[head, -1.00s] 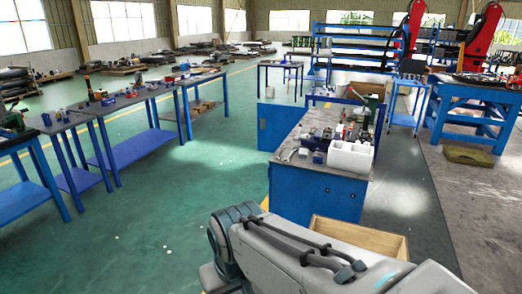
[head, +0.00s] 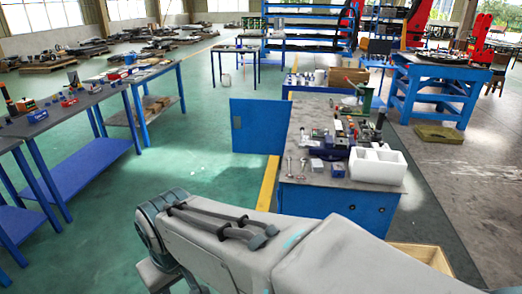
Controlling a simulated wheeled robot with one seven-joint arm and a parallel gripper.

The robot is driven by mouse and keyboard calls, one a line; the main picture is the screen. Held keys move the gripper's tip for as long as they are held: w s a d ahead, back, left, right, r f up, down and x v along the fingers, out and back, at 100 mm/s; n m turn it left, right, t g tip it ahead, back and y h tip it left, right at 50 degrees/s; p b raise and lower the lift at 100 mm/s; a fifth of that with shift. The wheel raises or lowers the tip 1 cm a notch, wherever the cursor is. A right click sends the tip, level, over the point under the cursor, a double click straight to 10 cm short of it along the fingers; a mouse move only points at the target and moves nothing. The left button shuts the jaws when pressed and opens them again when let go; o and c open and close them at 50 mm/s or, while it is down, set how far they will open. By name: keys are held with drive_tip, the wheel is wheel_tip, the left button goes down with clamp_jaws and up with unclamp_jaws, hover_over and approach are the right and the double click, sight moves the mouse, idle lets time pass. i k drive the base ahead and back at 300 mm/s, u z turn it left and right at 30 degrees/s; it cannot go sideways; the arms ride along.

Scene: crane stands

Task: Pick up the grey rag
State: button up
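I cannot make out a grey rag in the head view. The blue workbench (head: 337,203) with a grey top stands ahead, right of centre, crowded with tools and boxes. Small items there are too small to tell apart. My arm crosses the bottom of the view, with a bent joint at its left end. My gripper is out of view, so I cannot see whether it is open or holds anything.
Blue tables (head: 88,172) line the left side. A white divided box (head: 377,164) sits on the workbench's near right corner. A wooden crate (head: 424,254) stands on the floor at the lower right. An olive-green bundle (head: 440,133) lies farther back. Green floor is open at centre left.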

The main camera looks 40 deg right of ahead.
sight(316, 164)
drive_tip(key=z, duration=0.4)
drive_tip(key=i, duration=1.2)
drive_tip(key=z, duration=1.6)
drive_tip(key=i, duration=0.7)
drive_tip(key=z, duration=0.95)
drive_tip(key=i, duration=0.65)
